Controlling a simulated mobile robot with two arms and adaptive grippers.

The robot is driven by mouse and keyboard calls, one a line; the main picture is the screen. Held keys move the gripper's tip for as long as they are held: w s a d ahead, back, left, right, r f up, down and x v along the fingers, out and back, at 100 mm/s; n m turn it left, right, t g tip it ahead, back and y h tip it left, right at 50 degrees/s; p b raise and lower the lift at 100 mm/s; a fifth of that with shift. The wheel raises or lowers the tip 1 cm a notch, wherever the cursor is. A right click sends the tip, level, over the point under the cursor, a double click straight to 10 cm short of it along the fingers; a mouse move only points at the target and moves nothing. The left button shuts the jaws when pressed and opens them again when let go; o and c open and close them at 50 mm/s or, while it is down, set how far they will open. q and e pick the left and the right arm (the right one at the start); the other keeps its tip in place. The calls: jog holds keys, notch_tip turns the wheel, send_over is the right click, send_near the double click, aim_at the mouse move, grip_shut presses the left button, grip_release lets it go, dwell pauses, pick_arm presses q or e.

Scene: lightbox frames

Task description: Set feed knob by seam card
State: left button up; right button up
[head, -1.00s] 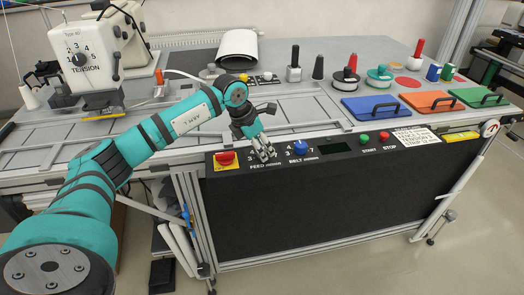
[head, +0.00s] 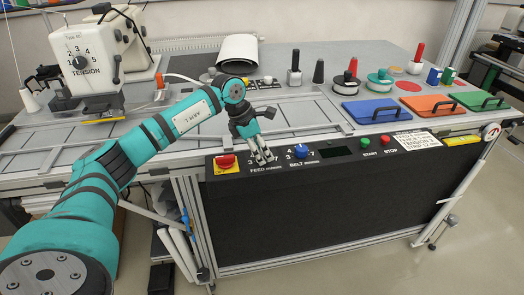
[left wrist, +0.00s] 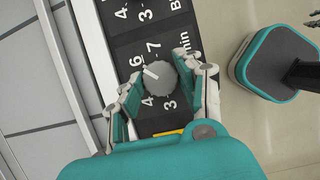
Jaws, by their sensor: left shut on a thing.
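The grey feed knob (left wrist: 160,78) shows in the left wrist view on the black panel, with a white pointer line aimed near the 6. Numbers 3, 4, 6 and 7 show around it. My left gripper (head: 263,158) comes down onto the panel above the FEED label. It is shut on the knob, one finger on each side, and hides it in the head view. The seam card may be the white printed card (head: 417,140) at the panel's right; its text is too small to read surely.
A red stop button (head: 226,161) on yellow sits left of the gripper, and the blue belt knob (head: 300,151) close to its right. Green and red buttons (head: 386,140) lie further right. Lidded trays (head: 376,110) and spools stand behind; a sewing machine (head: 82,60) stands left.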

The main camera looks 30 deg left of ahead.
pick_arm(q)
jog(key=o, duration=1.1)
jog(key=shift+r, duration=0.1)
jog(key=v, duration=1.2)
